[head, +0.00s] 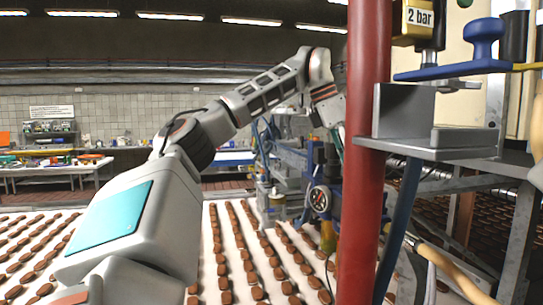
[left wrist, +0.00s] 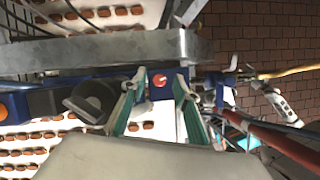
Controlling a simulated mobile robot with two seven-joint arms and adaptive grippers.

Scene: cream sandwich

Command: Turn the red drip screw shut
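The red drip screw (left wrist: 159,80) shows in the left wrist view as a small red knob with a pale mark, set in a blue body below a grey metal bar. My left gripper (left wrist: 158,92) is open, with one green finger on each side of the screw. I cannot tell whether the fingers touch it. In the head view, my left arm reaches from the lower left to the middle, and its gripper is mostly hidden behind the red post. The screw cannot be made out there. My right gripper is not in view.
A thick red post (head: 364,150) stands right of my left arm. A grey metal bracket (head: 405,112) and a blue-handled valve (head: 483,45) are beside it. The grey bar (left wrist: 100,48) runs close to my fingers. Rows of brown biscuits lie on a white belt (head: 212,275).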

